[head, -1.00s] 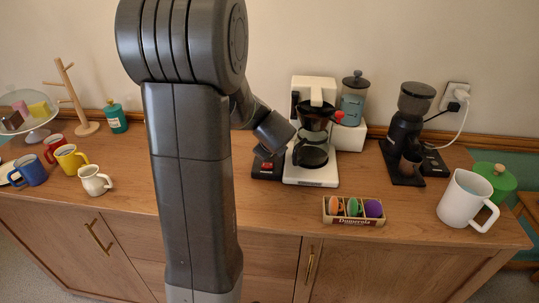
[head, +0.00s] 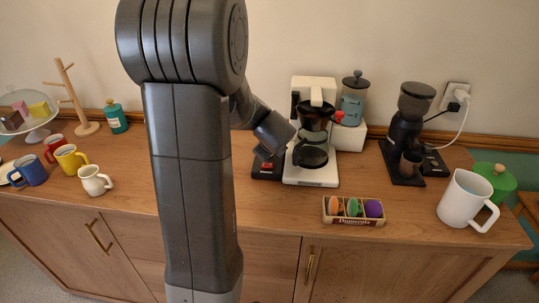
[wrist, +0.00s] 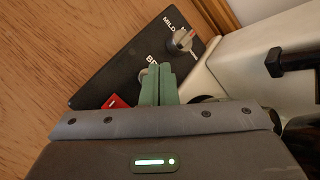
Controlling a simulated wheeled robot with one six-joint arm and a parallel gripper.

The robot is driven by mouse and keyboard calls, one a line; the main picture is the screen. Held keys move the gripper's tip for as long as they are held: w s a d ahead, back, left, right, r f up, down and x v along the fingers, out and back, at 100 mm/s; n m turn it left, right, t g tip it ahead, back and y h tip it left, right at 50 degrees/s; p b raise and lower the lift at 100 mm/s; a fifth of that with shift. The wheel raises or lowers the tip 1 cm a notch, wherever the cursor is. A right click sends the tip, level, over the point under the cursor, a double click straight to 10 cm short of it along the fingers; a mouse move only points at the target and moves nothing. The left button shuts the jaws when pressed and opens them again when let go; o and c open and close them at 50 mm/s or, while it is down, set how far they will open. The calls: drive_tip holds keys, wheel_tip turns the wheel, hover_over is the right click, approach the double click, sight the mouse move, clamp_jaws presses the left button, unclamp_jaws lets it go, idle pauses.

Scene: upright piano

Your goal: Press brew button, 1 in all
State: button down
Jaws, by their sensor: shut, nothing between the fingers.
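The brew control panel is a black box (wrist: 115,72) lettered MILD and "BR", the rest of that word being covered. In the head view the black box (head: 266,170) sits on the counter just left of the white coffee maker (head: 322,172). My gripper (wrist: 158,72) is shut and empty, with its green fingertips over the panel by the "BR" lettering. A round grey button (wrist: 142,76) is partly hidden behind the fingertips; I cannot tell whether they touch it. A grey knob (wrist: 183,40) and a red switch (wrist: 115,102) are on the same panel.
The coffee maker's pale body (wrist: 255,65) stands close on the right of my gripper. In the head view, a pod box (head: 354,211) lies in front, a grinder (head: 404,130) and white mug (head: 467,200) to the right. Several mugs are at left.

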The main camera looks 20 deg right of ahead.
drive_tip(key=shift+f, duration=0.1)
drive_tip(key=shift+f+b, duration=0.3)
drive_tip(key=shift+f, duration=0.05)
drive_tip(key=shift+f+b, duration=0.3)
drive_tip(key=shift+f, duration=0.1)
idle(0.7)
drive_tip(key=shift+r, duration=0.1)
drive_tip(key=shift+r+p, duration=0.7)
drive_tip(key=shift+p, duration=0.2)
wheel_tip(320, 180, up, 5)
drive_tip(key=p, duration=0.5)
drive_tip(key=shift+r, duration=0.1)
drive_tip(key=shift+f, duration=0.25)
idle(0.4)
